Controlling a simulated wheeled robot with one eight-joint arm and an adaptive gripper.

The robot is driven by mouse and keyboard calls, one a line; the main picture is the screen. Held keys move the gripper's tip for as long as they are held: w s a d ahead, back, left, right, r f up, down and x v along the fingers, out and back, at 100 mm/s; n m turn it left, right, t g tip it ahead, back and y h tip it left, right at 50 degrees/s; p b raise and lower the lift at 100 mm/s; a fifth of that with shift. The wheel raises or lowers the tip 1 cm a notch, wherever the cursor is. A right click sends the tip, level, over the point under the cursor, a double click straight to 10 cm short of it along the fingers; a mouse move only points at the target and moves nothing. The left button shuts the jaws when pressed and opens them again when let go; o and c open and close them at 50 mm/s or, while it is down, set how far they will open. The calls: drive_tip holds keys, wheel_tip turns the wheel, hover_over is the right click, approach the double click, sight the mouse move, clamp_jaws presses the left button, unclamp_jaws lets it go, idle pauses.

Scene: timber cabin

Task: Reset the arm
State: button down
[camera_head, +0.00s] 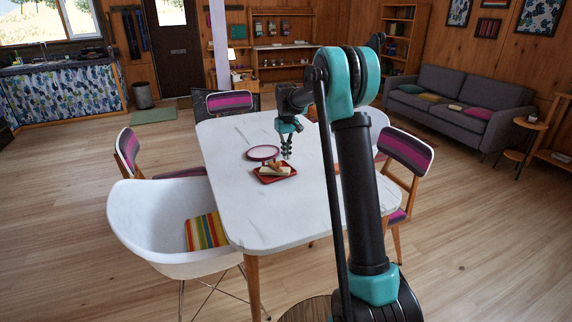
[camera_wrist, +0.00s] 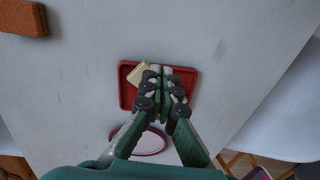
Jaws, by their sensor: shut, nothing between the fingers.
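My gripper (camera_head: 287,153) is shut and empty. It hangs, pointing down, above the white table (camera_head: 225,178), over the far right part of a red tray (camera_head: 262,180). The tray holds a pale, cream-coloured item (camera_head: 277,171) and a brownish one beside it. In the wrist view my gripper (camera_wrist: 166,72) covers the middle of the red tray (camera_wrist: 125,93), and the cream item (camera_wrist: 137,75) shows to its left.
A round plate with a dark red rim (camera_head: 263,153) lies just beyond the tray. A white chair with a striped cushion (camera_head: 207,231) stands at the near left, and striped chairs (camera_head: 408,150) stand around the table. A grey sofa (camera_head: 460,96) is at the back right. The near tabletop is clear.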

drive_tip(key=s+d+r+m+t, duration=0.1)
drive_tip(key=s+d, duration=0.2)
drive_tip(key=s, duration=0.7)
drive_tip(key=s+d+m+t, duration=0.1)
drive_tip(key=s+d, duration=0.3)
drive_tip(key=s, duration=0.6)
drive_tip(key=s+d+f+m+t, duration=0.1)
drive_tip(key=s+f, duration=0.3)
drive_tip(key=s, duration=0.7)
drive_tip(key=s+d+f+m+t, duration=0.1)
drive_tip(key=s+f, duration=0.4)
drive_tip(key=s, duration=0.6)
drive_tip(key=shift+d, duration=0.75)
drive_tip(key=shift+f, duration=0.1)
